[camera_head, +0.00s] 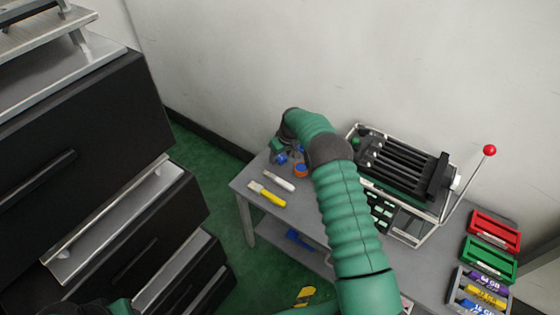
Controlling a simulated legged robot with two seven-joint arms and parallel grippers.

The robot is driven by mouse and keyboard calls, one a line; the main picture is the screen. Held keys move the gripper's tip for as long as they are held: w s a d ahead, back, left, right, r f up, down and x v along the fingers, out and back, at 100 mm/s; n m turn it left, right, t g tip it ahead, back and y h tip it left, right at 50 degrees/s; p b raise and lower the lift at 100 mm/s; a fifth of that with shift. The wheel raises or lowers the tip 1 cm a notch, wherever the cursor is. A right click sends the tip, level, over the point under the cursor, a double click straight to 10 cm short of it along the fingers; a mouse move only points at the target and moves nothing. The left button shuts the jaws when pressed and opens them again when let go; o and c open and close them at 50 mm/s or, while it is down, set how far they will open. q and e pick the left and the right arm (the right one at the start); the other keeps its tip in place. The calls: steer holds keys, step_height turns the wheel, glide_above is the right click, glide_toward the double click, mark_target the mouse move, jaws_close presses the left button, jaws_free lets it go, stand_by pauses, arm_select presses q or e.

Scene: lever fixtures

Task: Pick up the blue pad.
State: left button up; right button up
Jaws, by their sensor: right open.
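My right arm reaches over the grey table (240,184) and bends down at its far left corner. My right gripper (284,156) is small and partly hidden by its own wrist, and is open. A small blue patch, which may be the blue pad (282,159), shows right at the gripper; I cannot tell whether the fingers touch it. An orange and blue round item (300,170) sits just right of it. Another blue object (301,240) lies on the lower shelf. My left gripper is not in view.
A white-handled tool (278,181) and a yellow-handled scraper (267,194) lie on the table. A black lever fixture (405,170) with a red-knobbed lever (489,150) stands right, beside red (494,231) and green (489,260) trays. Black drawers (80,160) stand open at left.

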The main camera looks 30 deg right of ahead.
mark_target(281, 156)
steer(key=shift+c, duration=0.5)
steer(key=shift+w+a, duration=0.1)
steer(key=c, duration=0.5)
jaws_close()
steer(key=shift+r, duration=0.55)
step_height(281, 156, up, 3)
steer(key=shift+r+p, duration=0.1)
steer(key=shift+p, duration=0.7)
steer(key=s+a, duration=0.2)
steer(key=s, duration=0.3)
steer(key=s+a+p, duration=0.1)
steer(key=s+a, duration=0.1)
steer(key=s, duration=0.2)
steer(key=s+a+p, duration=0.1)
steer(key=s+a, duration=0.1)
steer(key=s, duration=0.3)
steer(key=shift+s+a+r, duration=0.25)
steer(key=shift+s+r, duration=0.1)
steer(key=shift+r, duration=0.05)
